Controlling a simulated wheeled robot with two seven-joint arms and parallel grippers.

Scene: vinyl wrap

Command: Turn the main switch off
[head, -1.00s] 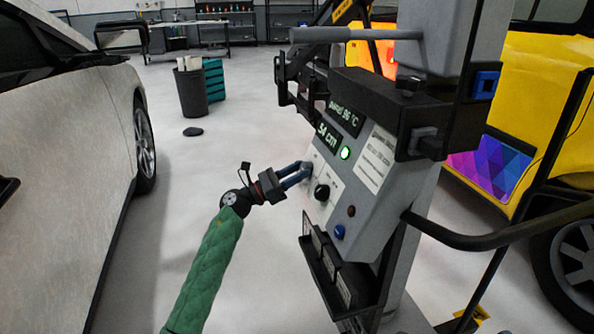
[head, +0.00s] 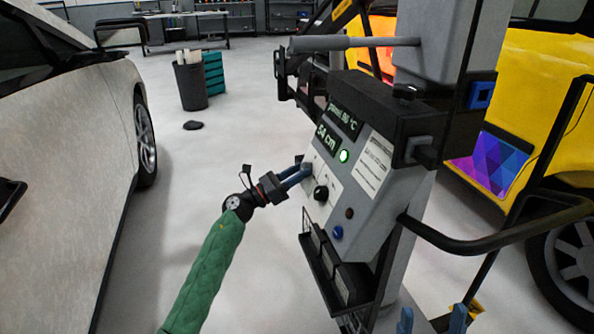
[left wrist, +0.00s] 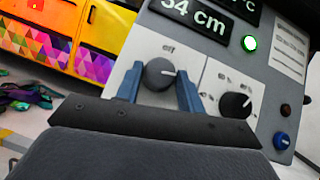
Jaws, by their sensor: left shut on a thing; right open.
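The main switch is a dark round knob (left wrist: 159,74) under a small "off" label on the grey control panel (head: 375,205). In the left wrist view its white mark points right. My left gripper (head: 300,170) reaches the panel's left side, its two blue fingers shut on the knob, one on each side. In the head view the fingers mostly hide the knob. My right gripper (head: 432,321) is open and empty at the bottom edge of the head view, low in front of the machine, with only its blue fingertips showing.
Beside the switch are a second black knob (head: 321,193), a blue button (head: 337,232) and a lit green lamp (head: 344,156). A display reads 54 cm. A black rack (head: 330,270) hangs below the panel. A white car (head: 60,170) stands left; a black handle bar (head: 490,240) juts out right.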

